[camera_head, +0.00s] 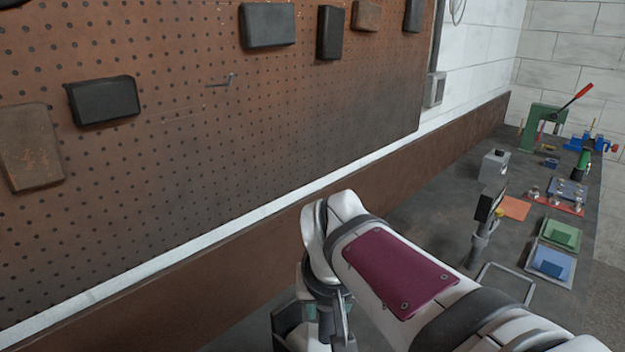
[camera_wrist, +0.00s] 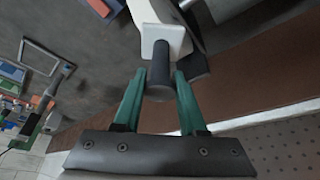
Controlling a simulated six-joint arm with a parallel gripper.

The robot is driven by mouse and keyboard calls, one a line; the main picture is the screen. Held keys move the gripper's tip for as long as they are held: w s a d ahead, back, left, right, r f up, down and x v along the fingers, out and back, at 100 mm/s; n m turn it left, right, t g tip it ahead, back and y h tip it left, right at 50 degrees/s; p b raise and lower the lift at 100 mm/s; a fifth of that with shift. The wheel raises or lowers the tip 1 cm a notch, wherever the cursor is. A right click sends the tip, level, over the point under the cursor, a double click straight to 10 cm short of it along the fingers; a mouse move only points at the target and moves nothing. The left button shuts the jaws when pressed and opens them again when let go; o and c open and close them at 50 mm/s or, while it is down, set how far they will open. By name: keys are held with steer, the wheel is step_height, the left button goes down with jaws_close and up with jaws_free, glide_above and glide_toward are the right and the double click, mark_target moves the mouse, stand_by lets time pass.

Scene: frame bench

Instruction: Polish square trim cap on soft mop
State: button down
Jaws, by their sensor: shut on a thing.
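In the wrist view, my gripper (camera_wrist: 160,88) has its two green fingers on either side of a dark grey cylinder (camera_wrist: 160,74). It is shut on this cylinder. A pale square plate (camera_wrist: 158,47) is at the cylinder's far end, with a white block (camera_wrist: 147,12) behind it. The plate may be the square trim cap, but I cannot tell for sure. In the head view, my arm hides most of the gripper and the held piece. I cannot make out the soft mop for certain in either view.
A pegboard (camera_head: 200,130) with dark blocks rises behind the bench (camera_head: 410,225). At the right stand a green press (camera_head: 541,130) with a red lever, a grey box (camera_head: 494,166), a dark-headed post (camera_head: 484,225), a green tray (camera_head: 562,232), a blue tray (camera_head: 550,262) and an empty frame (camera_head: 487,275).

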stand_by(0.4)
steer(key=shift+r, duration=1.05)
steer(key=shift+f, duration=1)
stand_by(1.0)
steer(key=shift+r, duration=1)
steer(key=shift+r, duration=3)
